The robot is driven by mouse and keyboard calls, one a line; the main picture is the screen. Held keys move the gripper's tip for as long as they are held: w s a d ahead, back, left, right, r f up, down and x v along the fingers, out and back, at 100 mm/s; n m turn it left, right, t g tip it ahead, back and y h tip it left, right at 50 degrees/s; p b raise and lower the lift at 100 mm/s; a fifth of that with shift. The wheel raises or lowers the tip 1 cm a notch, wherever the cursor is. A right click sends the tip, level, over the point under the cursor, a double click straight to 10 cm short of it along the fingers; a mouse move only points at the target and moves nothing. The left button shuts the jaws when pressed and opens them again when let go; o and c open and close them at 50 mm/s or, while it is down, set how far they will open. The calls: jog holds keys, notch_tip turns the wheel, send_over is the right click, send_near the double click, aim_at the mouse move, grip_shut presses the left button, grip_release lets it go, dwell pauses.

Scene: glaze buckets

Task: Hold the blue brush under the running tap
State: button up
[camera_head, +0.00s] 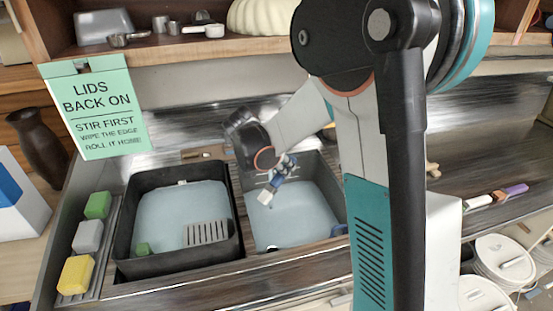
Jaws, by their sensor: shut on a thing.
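My gripper (277,172) is over the right basin (338,200), mostly hidden by my own wrist and small in the view. It is shut on a small blue brush (278,182), which hangs tilted with its pale end (264,197) pointing down and left. The brush is above the bluish bottom of the right basin; I cannot tell how far above. No tap or running water can be made out; my arm covers much of the area behind and to the right of the basin.
The left dark basin (124,235) holds a slotted grey piece (206,232) and a small green block (142,249). Green (98,205), grey (88,237) and yellow (76,274) blocks line the left ledge. A purple-ended tool (512,191) lies right. White buckets (500,262) stand below.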

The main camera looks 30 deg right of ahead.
jog(key=w+d+f+b, duration=0.1)
jog(key=w+d+f, duration=0.1)
jog(key=w+d, duration=0.6)
jog(key=shift+w+f, duration=0.3)
jog(key=shift+w, duration=1.25)
jog(key=shift+d, duration=0.1)
jog(key=shift+s+d, duration=0.35)
jog(key=s+a+b, duration=0.1)
jog(key=s+a, duration=0.3)
jog(key=s, duration=0.2)
jog(key=shift+s+a, duration=0.3)
dwell(0.6)
dwell(1.2)
jog(key=shift+s+a+r+p, duration=0.65)
jog(key=shift+s+a+r, duration=0.05)
jog(key=shift+s+r, duration=0.3)
jog(key=shift+s+a+r+p, duration=0.6)
jog(key=shift+s+a+r, duration=0.1)
jog(key=shift+s+r, duration=0.25)
